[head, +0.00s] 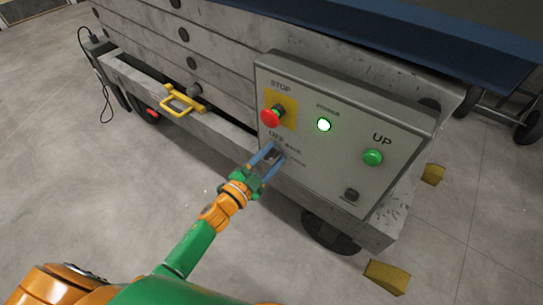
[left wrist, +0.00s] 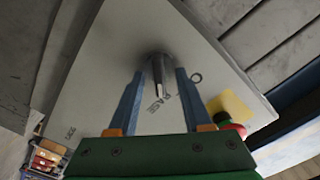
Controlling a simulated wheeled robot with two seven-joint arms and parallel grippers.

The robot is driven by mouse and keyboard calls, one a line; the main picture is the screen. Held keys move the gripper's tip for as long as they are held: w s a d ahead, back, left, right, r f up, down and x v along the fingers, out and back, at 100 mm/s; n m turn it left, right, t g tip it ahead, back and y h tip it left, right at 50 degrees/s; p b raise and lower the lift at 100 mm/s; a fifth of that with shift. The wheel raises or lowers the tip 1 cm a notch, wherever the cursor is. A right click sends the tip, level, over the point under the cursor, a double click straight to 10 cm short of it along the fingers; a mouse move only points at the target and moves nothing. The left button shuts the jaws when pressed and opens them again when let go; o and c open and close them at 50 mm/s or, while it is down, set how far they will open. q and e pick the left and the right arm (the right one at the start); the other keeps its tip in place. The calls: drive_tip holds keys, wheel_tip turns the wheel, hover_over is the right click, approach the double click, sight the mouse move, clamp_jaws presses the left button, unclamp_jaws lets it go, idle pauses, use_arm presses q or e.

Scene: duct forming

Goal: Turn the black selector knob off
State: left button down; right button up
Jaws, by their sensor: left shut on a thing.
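The black selector knob (left wrist: 158,66) sits on the face of the grey control panel (head: 312,166), below the word "OFF". In the left wrist view it has a pale mark on its end and stands between the two blue fingers. My left gripper (head: 271,154) has its fingers around the knob and is shut on it; it also shows in the left wrist view (left wrist: 159,82). In the head view the fingers hide most of the knob, so its exact angle is hard to tell there. My right gripper is in neither view.
A red stop button (head: 270,117) on a yellow plate is above the knob. A yellow handle (head: 184,100) projects at left.

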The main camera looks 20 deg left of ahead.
use_arm(q)
drive_tip(key=shift+n, duration=0.3)
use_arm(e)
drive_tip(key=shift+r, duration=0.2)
use_arm(q)
drive_tip(key=shift+a+r+n+p, duration=0.1)
drive_tip(key=shift+r+n+p, duration=0.05)
drive_tip(key=shift+n+p, duration=0.7)
drive_tip(key=n+p, duration=0.1)
drive_tip(key=n, duration=0.2)
drive_tip(key=shift+w+a+n, duration=0.1)
drive_tip(key=shift+n, duration=0.15)
drive_tip(key=shift+a+n, duration=0.1)
drive_tip(key=shift+n, duration=1.4)
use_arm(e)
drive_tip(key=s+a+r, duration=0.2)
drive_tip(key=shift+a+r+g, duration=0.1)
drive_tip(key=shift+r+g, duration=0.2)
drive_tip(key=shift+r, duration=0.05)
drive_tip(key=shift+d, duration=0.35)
use_arm(q)
drive_tip(key=shift+c, duration=1.8)
unclamp_jaws()
